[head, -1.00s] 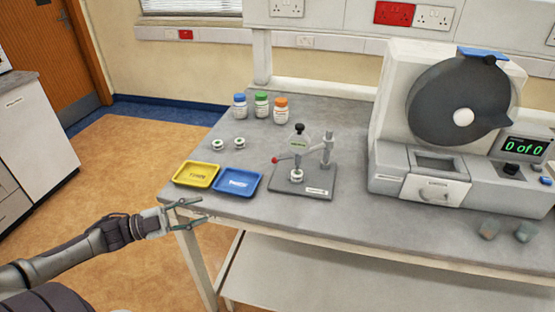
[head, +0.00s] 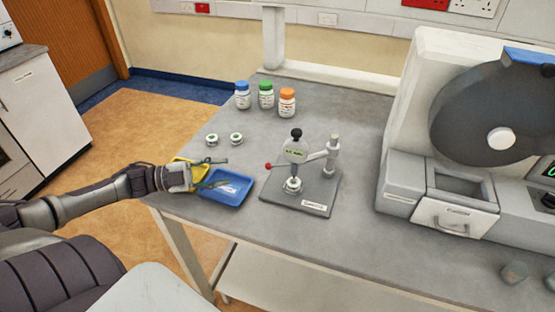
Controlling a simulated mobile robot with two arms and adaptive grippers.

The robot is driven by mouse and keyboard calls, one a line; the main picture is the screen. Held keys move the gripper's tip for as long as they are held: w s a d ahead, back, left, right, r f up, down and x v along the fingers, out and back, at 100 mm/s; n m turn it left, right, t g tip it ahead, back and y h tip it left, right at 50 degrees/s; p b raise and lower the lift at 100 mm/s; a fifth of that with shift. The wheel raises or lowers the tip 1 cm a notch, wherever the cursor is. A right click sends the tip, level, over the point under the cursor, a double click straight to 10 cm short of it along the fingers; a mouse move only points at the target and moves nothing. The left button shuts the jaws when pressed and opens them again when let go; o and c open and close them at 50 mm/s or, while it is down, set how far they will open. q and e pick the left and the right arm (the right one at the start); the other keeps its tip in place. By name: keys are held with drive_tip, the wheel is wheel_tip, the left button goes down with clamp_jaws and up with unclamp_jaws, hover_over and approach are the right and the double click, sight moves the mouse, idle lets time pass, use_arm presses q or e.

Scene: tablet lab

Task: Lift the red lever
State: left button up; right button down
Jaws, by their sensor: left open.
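The red lever is a small red knob (head: 268,166) on a short rod, on the left side of a grey bench tester (head: 297,152) with a dark base plate (head: 325,190). A small white round piece sits in the tester, under its head. My left gripper (head: 224,173) is open, its fingers pointing right, above the yellow and blue trays. It is left of the red knob and apart from it. It hides much of the yellow tray (head: 178,187) and part of the blue tray (head: 237,200). My right gripper is not in view.
Two small white-and-green round containers (head: 236,139) stand behind the trays. Bottles with blue, green and orange (head: 287,102) caps stand farther back. A large machine with a dark drum (head: 480,110) takes up the right of the bench (head: 350,240).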

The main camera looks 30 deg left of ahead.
sight(268, 165)
use_arm(q)
drive_tip(key=shift+w+d, duration=0.25)
drive_tip(key=shift+d, duration=0.15)
drive_tip(key=x, duration=0.4)
drive_tip(key=shift+w+d+r, duration=0.15)
drive_tip(key=shift+d+r, duration=0.05)
drive_tip(key=shift+d, duration=0.1)
drive_tip(key=p+x, duration=0.1)
drive_tip(key=x, duration=0.6)
drive_tip(key=shift+a, duration=0.1)
drive_tip(key=shift+w+d+f, duration=0.15)
drive_tip(key=shift+w+d, duration=0.15)
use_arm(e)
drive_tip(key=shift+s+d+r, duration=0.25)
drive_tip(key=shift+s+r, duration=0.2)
use_arm(q)
clamp_jaws()
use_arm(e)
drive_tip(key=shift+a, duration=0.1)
